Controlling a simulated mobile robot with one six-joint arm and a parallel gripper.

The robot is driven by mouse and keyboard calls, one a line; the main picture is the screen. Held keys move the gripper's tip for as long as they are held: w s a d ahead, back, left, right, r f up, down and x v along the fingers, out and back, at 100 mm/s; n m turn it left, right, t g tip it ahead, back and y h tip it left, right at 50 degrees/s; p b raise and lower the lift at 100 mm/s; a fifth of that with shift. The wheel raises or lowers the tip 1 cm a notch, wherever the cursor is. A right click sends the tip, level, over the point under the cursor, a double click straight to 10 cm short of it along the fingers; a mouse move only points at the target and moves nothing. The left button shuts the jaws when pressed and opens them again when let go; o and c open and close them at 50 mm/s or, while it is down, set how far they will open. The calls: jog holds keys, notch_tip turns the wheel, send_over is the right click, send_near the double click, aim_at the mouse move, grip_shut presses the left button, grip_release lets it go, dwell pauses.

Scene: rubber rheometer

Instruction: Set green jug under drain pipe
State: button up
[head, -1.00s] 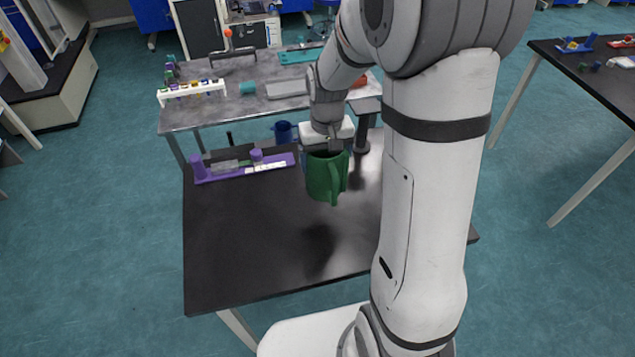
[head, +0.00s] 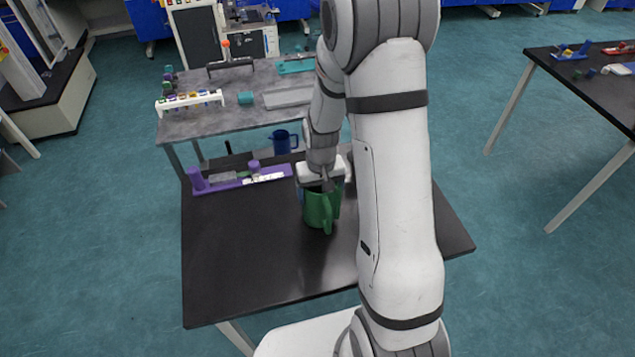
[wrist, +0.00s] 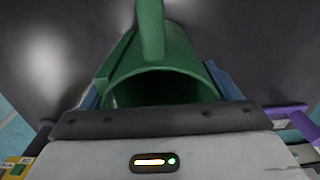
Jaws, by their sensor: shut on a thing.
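The green jug (head: 320,212) is upright in my gripper (head: 321,186), over the middle of the black table (head: 250,270). My gripper is shut on it from above. In the wrist view the jug (wrist: 165,60) fills the upper middle, with its handle toward the top and its dark opening facing the camera. I cannot tell whether its base touches the table. I cannot pick out a drain pipe in these views; my arm covers part of the scene.
A purple rack (head: 235,178) lies along the table's back left edge. A blue jug (head: 283,141) is behind the table. Beyond stands a grey bench (head: 195,123) with a white vial rack (head: 190,100). The black table's front left is clear.

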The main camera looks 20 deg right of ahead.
jog(key=shift+f, duration=0.25)
jog(key=shift+f, duration=0.2)
jog(key=o, duration=1.9)
jog(key=shift+s, duration=0.1)
jog(key=shift+o, duration=0.2)
